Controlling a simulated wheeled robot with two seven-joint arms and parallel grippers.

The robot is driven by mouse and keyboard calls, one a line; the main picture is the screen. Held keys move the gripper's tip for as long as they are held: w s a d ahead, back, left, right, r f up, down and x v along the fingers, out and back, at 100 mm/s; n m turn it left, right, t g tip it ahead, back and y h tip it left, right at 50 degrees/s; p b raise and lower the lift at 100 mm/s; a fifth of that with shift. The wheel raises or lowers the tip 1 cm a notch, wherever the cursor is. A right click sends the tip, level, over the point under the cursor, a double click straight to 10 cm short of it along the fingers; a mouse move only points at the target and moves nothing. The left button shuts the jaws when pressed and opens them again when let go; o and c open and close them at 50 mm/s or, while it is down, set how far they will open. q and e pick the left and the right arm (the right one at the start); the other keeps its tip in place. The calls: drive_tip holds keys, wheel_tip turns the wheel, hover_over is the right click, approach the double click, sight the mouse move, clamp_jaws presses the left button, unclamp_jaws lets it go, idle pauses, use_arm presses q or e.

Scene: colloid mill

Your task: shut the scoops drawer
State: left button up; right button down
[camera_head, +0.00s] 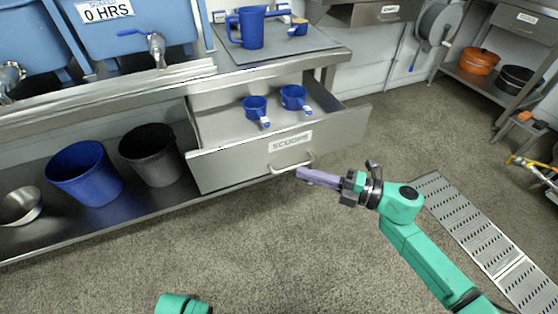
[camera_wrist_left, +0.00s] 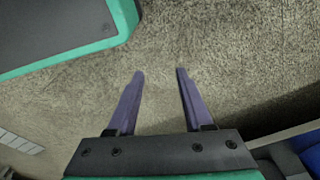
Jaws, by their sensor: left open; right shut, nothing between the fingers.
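The steel scoops drawer (camera_head: 222,168), labelled SCOOPS, is pulled out below the counter in the head view. Two blue scoops (camera_head: 255,107) (camera_head: 293,97) lie inside it. Its bar handle (camera_head: 291,165) is on the front below the label. My right gripper (camera_head: 300,173) is shut and empty, its purple fingers pointing left at the handle's right end. I cannot tell whether they touch it. My left gripper (camera_wrist_left: 160,74) is open and empty over the floor in the left wrist view. Only a green part of my left arm shows low in the head view.
A blue bucket (camera_head: 85,174), a dark bucket (camera_head: 152,155) and a steel bowl (camera_head: 20,206) stand on the low shelf to the left. A blue jug (camera_head: 251,28) stands on the counter. A perforated floor strip (camera_head: 478,238) lies right. The floor before the drawer is clear.

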sight(267, 153)
drive_tip(key=w+a, duration=0.5)
drive_tip(key=shift+w+a, duration=0.2)
drive_tip(key=shift+w, duration=0.05)
use_arm(q)
drive_tip(key=shift+w+d+r, duration=0.2)
drive_tip(key=shift+w+r, duration=0.2)
drive_tip(key=shift+r, duration=0.1)
use_arm(e)
drive_tip(key=shift+w+a, duration=0.1)
drive_tip(key=shift+w, duration=0.15)
